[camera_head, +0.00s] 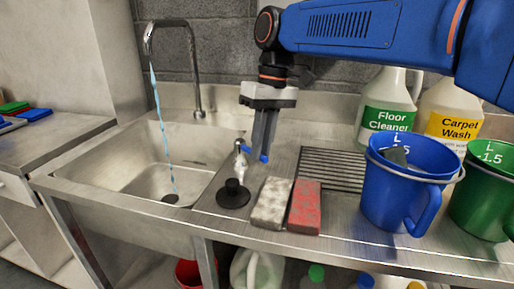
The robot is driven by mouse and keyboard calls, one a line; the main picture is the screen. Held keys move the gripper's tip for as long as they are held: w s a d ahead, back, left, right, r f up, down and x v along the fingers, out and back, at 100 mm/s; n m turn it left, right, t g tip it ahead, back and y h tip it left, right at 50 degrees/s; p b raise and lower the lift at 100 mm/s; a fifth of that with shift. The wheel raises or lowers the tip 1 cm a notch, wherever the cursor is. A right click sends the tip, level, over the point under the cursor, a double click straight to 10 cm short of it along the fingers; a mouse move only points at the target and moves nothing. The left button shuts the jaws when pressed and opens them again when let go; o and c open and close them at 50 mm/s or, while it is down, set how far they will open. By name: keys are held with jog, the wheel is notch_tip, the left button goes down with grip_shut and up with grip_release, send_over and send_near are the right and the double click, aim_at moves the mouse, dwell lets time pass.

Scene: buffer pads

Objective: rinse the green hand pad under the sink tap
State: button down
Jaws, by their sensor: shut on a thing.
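The green hand pad (14,107) lies on the side counter at the far left, beside a blue pad (35,114). The curved chrome sink tap (190,60) stands behind the basin, and a stream of water (161,130) runs from its spout into the sink (150,178). My gripper (256,155) points down at the right rim of the sink, its blue-tipped fingers shut at a small chrome tap handle (239,147). The fingers partly hide the handle, so the exact grip is unclear. The green pad is well away from my gripper.
A blue jug (385,205), a green jug (485,205) and two cleaner bottles crowd the right. The space above the basin is free.

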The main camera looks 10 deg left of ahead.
jog(key=shift+w+d, duration=0.1)
jog(key=shift+w, duration=0.05)
dwell(0.4)
jog(key=c, duration=1.7)
grip_release()
jog(key=shift+c, duration=0.2)
notch_tip(320, 180, up, 17)
jog(key=w+d, duration=0.2)
jog(key=shift+w, duration=0.3)
jog(key=shift+o, duration=0.3)
jog(key=shift+d, duration=0.1)
